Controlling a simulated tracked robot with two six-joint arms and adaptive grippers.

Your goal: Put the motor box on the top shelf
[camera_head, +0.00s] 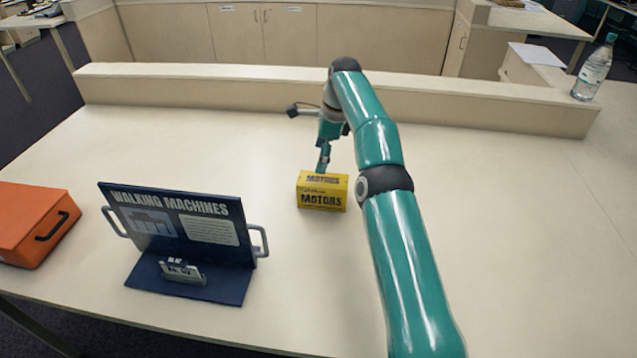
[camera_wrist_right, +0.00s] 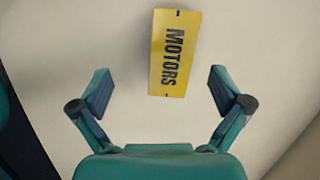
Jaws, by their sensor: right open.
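The motor box (camera_head: 322,191) is a yellow carton marked MOTORS, standing on the pale tabletop near the middle. It also shows in the right wrist view (camera_wrist_right: 174,54), beyond the fingertips and between their lines, a little right of centre. My right gripper (camera_head: 323,160) is just behind the box in the head view, its far side partly hidden by the arm. In the wrist view the right gripper (camera_wrist_right: 158,90) has its fingers spread wide with nothing between them. No top shelf can be made out for certain. My left gripper is not in view.
A dark blue WALKING MACHINES display board (camera_head: 190,228) with side handles stands left of the box. An orange case (camera_head: 32,222) lies at the left edge. A long raised ledge (camera_head: 220,90) runs along the back, with a water bottle (camera_head: 594,70) at right. The table's right side is clear.

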